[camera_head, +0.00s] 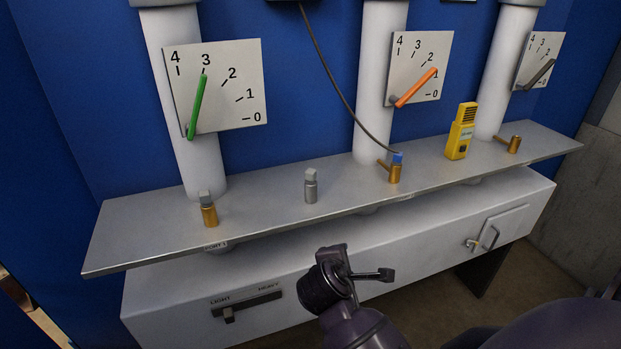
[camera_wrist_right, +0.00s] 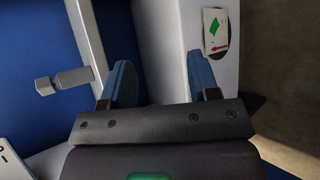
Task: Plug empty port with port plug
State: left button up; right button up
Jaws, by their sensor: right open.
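A grey port plug (camera_head: 310,187) stands upright on the metal shelf, apart from the ports. A brass port (camera_head: 209,214) at the left, above a port label, has a grey plug on top. The middle brass port (camera_head: 395,173) has a blue hose end on it. The right brass port (camera_head: 514,144) shows nothing plugged into it. My right gripper (camera_head: 357,262) is open and empty in front of the shelf, below and right of the loose plug. In the right wrist view, the plug (camera_wrist_right: 63,80) lies left of the open blue fingers (camera_wrist_right: 160,68). My left gripper is not in view.
The shelf (camera_head: 260,213) runs above a white cabinet (camera_head: 400,242) with a slider and a handle. A yellow device (camera_head: 461,131) stands between the middle and right ports. White pipes with dial plates (camera_head: 228,85) rise behind. A dark hose (camera_head: 335,80) hangs to the middle port.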

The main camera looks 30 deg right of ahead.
jog(key=w+a+r+n+t+h, duration=0.1)
jog(key=w+r+n+h, duration=0.2)
jog(key=w+r+n, duration=0.4)
jog(key=n+t+h, duration=0.2)
jog(key=n+h, duration=0.1)
jog(key=n, duration=0.2)
send_near(309, 175)
jog(key=shift+w+d+f, duration=0.1)
jog(key=shift+w+d, duration=0.65)
jog(key=shift+w, duration=0.1)
jog(key=shift+w+d, duration=0.3)
jog(key=shift+d, duration=0.1)
jog(key=x, duration=0.9)
jog(key=shift+d+p, duration=0.4)
jog(key=shift+d, duration=0.1)
jog(key=shift+s, duration=0.1)
jog(key=c, duration=1)
